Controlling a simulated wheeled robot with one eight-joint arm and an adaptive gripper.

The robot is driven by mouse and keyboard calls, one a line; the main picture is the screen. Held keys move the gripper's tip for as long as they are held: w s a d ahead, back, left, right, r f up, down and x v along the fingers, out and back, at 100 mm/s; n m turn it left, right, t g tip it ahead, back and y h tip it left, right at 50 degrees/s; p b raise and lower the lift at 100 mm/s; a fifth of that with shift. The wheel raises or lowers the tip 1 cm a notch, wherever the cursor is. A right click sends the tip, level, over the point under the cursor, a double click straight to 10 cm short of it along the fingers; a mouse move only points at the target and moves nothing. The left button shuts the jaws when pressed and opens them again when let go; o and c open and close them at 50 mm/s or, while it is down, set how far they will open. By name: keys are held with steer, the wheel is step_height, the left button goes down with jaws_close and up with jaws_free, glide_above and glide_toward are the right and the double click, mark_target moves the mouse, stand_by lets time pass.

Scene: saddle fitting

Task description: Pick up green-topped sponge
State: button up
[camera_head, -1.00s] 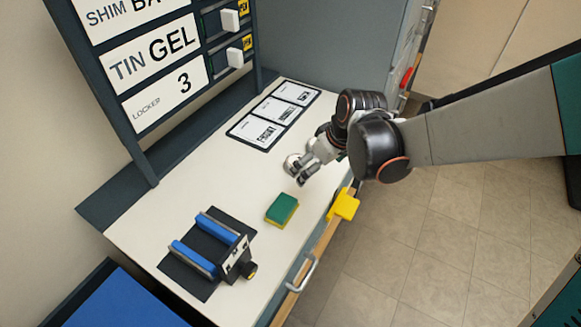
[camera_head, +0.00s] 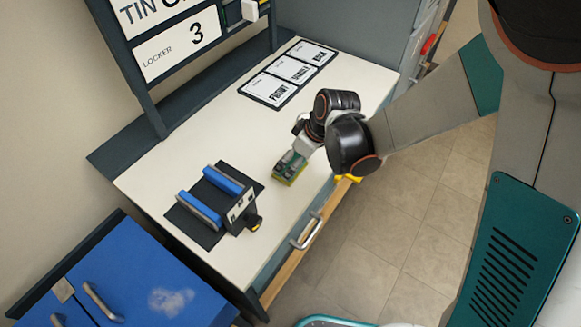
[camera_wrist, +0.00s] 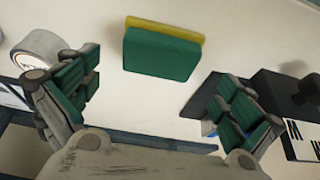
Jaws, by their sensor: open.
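The green-topped sponge (camera_wrist: 161,54) lies on the white worktop, green face up, with its yellow layer showing along one edge in the wrist view. In the head view the sponge (camera_head: 286,178) is partly hidden by my gripper (camera_head: 291,164), which is over it. In the wrist view my gripper (camera_wrist: 160,105) is open, with a finger at left and a finger at right. The sponge shows ahead of the space between the fingers, and nothing is held. I cannot tell the exact height of the fingertips above it.
A dark fixture with blue padded bars (camera_head: 212,200) stands left of the sponge. A framed label board (camera_head: 290,74) lies at the back of the worktop (camera_head: 215,125). A drawer handle (camera_head: 305,233) juts from the front edge. A blue cabinet (camera_head: 140,275) stands at lower left.

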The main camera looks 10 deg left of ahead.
mark_target(291, 163)
steer(key=b+x, duration=0.2)
steer(key=x, duration=0.3)
steer(key=c, duration=1.1)
step_height(291, 163, up, 20)
steer(key=p, duration=0.6)
steer(key=shift+p, duration=0.4)
steer(key=shift+s, duration=0.1)
